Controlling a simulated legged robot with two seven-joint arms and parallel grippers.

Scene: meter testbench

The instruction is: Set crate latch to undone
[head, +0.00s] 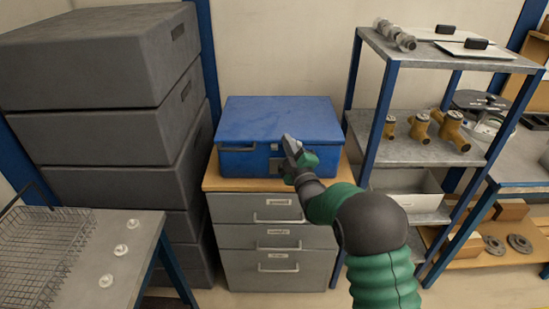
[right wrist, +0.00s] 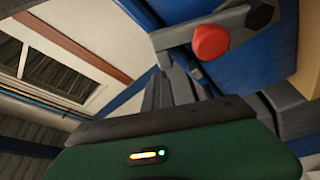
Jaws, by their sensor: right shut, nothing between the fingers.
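The blue crate (head: 270,118) sits with its lid down on a wooden-topped drawer cabinet. In the right wrist view, a grey lever with a red round end (right wrist: 210,42), seemingly the crate latch, stands against the blue crate wall (right wrist: 265,65). My right gripper (head: 289,143) is in front of the crate's front face, right of its middle, and partly hides the latch area. In the right wrist view its fingers (right wrist: 172,85) are shut and empty, close to the red end; I cannot tell whether they touch it. My left gripper is out of view.
Stacked dark grey boxes (head: 95,125) stand close on the left. A shelf rack (head: 410,153) with brass fittings stands on the right. A table with a wire basket (head: 40,248) is at the lower left. The floor before the drawer cabinet (head: 275,240) is partly clear.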

